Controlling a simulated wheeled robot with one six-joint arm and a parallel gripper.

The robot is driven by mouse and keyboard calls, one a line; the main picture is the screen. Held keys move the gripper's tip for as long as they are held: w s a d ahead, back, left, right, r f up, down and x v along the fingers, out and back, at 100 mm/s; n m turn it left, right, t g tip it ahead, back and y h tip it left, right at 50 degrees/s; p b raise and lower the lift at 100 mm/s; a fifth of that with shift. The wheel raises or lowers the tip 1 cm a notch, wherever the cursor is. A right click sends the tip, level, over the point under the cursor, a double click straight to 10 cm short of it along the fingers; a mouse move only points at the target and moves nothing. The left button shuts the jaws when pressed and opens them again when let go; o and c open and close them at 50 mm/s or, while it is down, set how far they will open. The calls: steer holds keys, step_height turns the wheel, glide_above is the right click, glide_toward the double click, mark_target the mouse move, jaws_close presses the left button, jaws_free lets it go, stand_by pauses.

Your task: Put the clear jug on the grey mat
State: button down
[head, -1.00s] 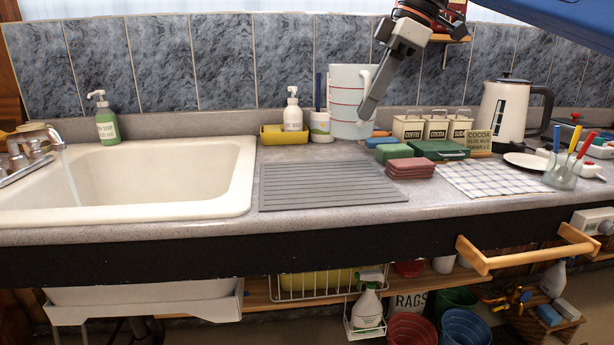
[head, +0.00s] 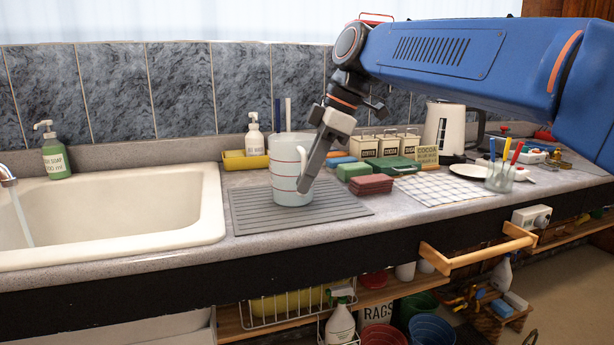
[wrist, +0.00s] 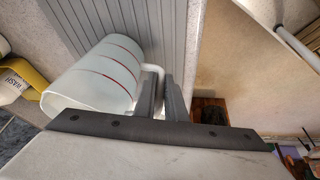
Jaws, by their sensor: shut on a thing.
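The clear jug (head: 287,165) is a pale, see-through measuring jug with red lines. It is upright over the grey mat (head: 247,217), a ribbed mat right of the sink. Its base looks at or just above the mat's surface; I cannot tell if it touches. My gripper (head: 306,184) comes down from the upper right and is shut on the jug's handle. In the wrist view the jug (wrist: 92,80) lies left of my gripper (wrist: 160,98), with the handle between the fingers and the mat (wrist: 150,25) beyond. The handle is partly hidden by the fingers.
Red sponges (head: 370,184) and a green sponge (head: 353,171) sit right of the mat. A yellow tray (head: 243,162) with a soap bottle stands behind, near the tiled wall. The sink (head: 110,215) is on the left. A checked cloth (head: 452,188) lies to the right.

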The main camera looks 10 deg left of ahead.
steer(key=c, duration=1.8)
jaws_free()
steer(key=v, duration=1.2)
steer(key=shift+r, duration=0.1)
